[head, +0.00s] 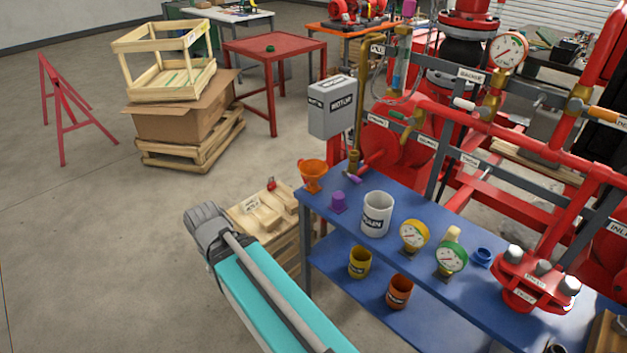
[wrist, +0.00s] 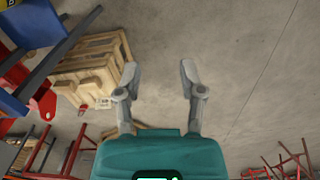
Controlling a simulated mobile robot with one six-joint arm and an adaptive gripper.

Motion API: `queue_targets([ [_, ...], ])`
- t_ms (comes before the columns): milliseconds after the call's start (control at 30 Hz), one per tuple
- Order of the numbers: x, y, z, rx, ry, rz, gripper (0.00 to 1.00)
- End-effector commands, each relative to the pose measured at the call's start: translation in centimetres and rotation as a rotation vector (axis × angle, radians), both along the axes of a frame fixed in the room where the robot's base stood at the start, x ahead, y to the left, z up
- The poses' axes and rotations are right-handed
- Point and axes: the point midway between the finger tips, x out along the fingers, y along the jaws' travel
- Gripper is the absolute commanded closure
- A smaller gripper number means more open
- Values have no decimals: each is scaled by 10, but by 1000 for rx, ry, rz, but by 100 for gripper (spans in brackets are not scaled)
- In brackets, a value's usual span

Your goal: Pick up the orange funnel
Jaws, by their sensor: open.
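The orange funnel (head: 313,175) stands at the far left corner of the blue bench top (head: 345,242) in the head view. I cannot make it out in the wrist view. My gripper (wrist: 158,75) is open and empty in the wrist view, with its two grey fingers spread apart over bare concrete floor. It is apart from the funnel. My teal and grey arm rises in front of the bench in the head view, left of the funnel and nearer the camera; the fingers are not clear there.
A purple block (head: 338,202), a white mug (head: 376,214) and gauges (head: 414,235) stand near the funnel. A yellow cup (head: 360,262) and an orange cup (head: 399,291) are on the lower shelf. A wooden crate (head: 291,238) sits beside the bench.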

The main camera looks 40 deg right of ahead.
Motion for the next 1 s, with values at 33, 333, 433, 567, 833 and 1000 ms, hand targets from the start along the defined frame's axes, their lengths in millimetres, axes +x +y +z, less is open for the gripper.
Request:
queue_targets([
  [33, 0, 0, 0, 0, 0, 0, 49],
  [333, 11, -10, 3, -17, -9, -1, 49],
  [433, 26, -27, 8, -46, -20, -2, 49],
  [567, 54, -57, 17, -108, -41, 3, 49],
  [833, 122, -179, 46, -303, -69, 21, 49],
  [1000, 151, -263, 67, -432, -59, 42, 49],
])
